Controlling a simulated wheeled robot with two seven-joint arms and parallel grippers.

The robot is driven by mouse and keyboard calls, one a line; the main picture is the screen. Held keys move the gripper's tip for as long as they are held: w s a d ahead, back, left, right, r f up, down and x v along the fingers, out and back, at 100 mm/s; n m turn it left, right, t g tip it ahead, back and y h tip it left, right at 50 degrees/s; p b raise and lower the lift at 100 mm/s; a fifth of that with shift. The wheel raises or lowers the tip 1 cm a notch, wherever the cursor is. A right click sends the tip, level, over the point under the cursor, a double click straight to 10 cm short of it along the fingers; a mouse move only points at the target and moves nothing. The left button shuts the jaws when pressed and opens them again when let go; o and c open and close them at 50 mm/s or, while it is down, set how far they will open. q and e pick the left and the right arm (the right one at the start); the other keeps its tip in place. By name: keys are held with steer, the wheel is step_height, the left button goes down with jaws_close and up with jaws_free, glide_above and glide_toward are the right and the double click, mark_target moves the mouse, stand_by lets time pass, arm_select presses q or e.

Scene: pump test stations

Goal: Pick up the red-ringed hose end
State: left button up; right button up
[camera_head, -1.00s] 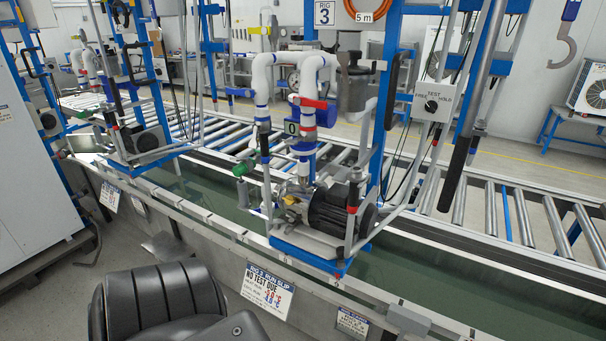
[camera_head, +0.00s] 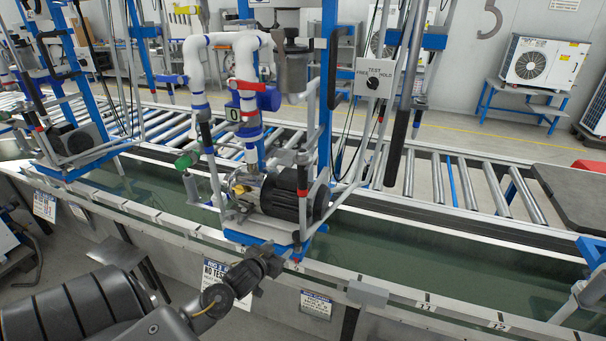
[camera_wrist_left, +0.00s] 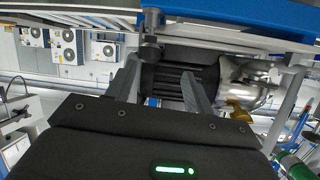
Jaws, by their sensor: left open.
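A grey hose end with a red ring (camera_head: 302,192) hangs upright in front of the black pump motor (camera_head: 278,198) on the middle rig. My left gripper (camera_head: 272,258) is below and a little left of the hose end, near the front edge of the trough, and apart from it. In the left wrist view, my left gripper (camera_wrist_left: 162,88) is open with nothing held between its fingers. The motor (camera_wrist_left: 180,75) shows beyond and between them. I cannot make out the red ring in that view. My right gripper is not in view.
The rig's blue base (camera_head: 265,240) and upright blue post (camera_head: 328,90) stand close around the motor. White pipes (camera_head: 195,70) rise at its left. A TEST/HOLD switch box (camera_head: 374,79) is at upper right.

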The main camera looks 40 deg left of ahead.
mark_target(299, 184)
arm_select(q)
steer(key=d+r+t, duration=0.3)
steer(key=r+t, duration=0.1)
steer(key=r, duration=1.8)
steer(key=shift+h, duration=0.4)
steer(key=w, duration=0.4)
steer(key=w+p, duration=0.1)
steer(key=w, duration=0.1)
steer(key=shift+w+a+f, duration=0.2)
steer(key=shift+a, duration=0.1)
steer(key=shift+w+r, duration=0.1)
steer(key=w+p, duration=0.1)
steer(key=w, duration=0.1)
steer(key=w+p, duration=0.1)
steer(key=w, duration=0.1)
steer(key=shift+w+a+f, duration=0.2)
steer(key=shift+w, duration=0.2)
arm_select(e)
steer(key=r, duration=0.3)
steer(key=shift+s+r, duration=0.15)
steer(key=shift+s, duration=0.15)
arm_select(q)
steer(key=shift+c, duration=0.4)
